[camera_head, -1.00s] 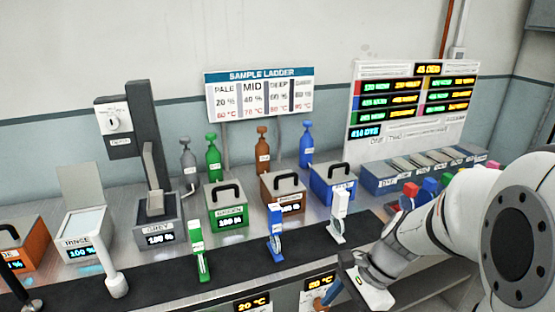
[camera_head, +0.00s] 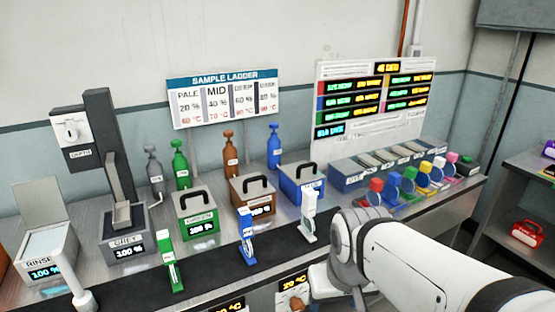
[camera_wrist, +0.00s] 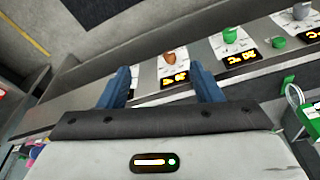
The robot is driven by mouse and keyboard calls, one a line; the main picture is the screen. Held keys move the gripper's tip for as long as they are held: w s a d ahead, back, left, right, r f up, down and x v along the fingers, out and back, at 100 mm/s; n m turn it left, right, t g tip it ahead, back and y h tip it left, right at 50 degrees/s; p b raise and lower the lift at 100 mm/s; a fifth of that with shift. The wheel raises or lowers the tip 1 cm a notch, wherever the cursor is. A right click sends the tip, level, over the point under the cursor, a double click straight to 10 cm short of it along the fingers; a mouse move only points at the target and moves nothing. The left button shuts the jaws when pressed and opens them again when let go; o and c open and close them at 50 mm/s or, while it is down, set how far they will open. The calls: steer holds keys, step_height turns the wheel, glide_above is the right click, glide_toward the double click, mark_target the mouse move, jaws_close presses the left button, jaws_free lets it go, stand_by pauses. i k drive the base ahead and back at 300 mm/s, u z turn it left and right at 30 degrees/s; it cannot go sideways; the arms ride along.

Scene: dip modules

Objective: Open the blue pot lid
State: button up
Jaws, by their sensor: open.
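The blue pot (camera_head: 291,192) stands on the bench near the middle of the head view. In the head view my gripper is low, in front of the bench and mostly hidden. The blue pot does not show in the wrist view.
A brown pot (camera_head: 253,205) and a green pot (camera_head: 198,227) stand left of the blue pot. A white stand (camera_head: 309,215) and a blue stand (camera_head: 247,240) are on the dark front strip. Bottles, including a blue one (camera_head: 274,147), stand behind. Coloured items line the right.

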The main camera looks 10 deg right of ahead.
mark_target(302, 172)
steer(key=u, duration=0.25)
steer(key=k, duration=0.35)
steer(key=z, duration=0.7)
steer(key=i, duration=1.25)
steer(key=u, duration=0.5)
